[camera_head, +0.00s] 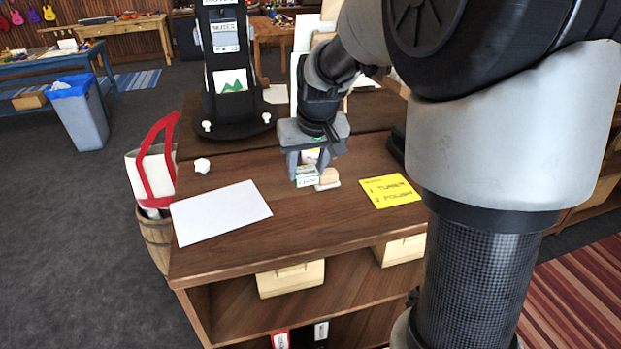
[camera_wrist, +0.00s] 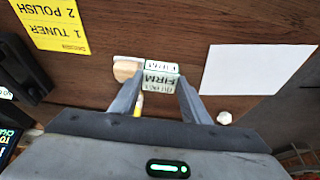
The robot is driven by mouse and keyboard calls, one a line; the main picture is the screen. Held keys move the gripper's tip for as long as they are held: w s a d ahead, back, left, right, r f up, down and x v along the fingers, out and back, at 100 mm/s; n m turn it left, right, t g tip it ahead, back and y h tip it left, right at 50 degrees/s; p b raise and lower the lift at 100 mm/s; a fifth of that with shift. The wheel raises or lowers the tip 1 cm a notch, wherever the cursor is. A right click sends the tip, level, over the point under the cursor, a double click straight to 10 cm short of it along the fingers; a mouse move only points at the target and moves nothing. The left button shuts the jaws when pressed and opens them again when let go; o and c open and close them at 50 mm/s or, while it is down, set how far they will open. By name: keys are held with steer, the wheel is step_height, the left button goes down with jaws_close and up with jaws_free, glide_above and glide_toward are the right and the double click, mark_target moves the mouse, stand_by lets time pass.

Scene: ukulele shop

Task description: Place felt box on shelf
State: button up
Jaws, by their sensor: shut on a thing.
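My gripper (camera_head: 305,160) points down over the top of the dark wooden shelf unit (camera_head: 315,222). It is shut on a small white and green box, likely the felt box (camera_head: 306,181). In the wrist view the box (camera_wrist: 161,74) sits between the two fingertips, and its upside-down label reads FIRM. The box is at or just above the wooden top; I cannot tell whether it touches. Below the top is an open shelf (camera_head: 245,312) holding cream boxes (camera_head: 291,279).
A tan block (camera_head: 329,176) lies close beside the held box. A white sheet (camera_head: 221,212), a white knob (camera_head: 202,165) and a yellow note (camera_head: 390,190) lie on the top. A black stand (camera_head: 228,110) rises behind. A tote bag (camera_head: 150,175) stands left.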

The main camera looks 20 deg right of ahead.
mark_target(307, 184)
steer(key=shift+w+f, duration=0.1)
steer(key=shift+f, duration=2.55)
steer(key=shift+f, duration=0.1)
steer(key=o, duration=1)
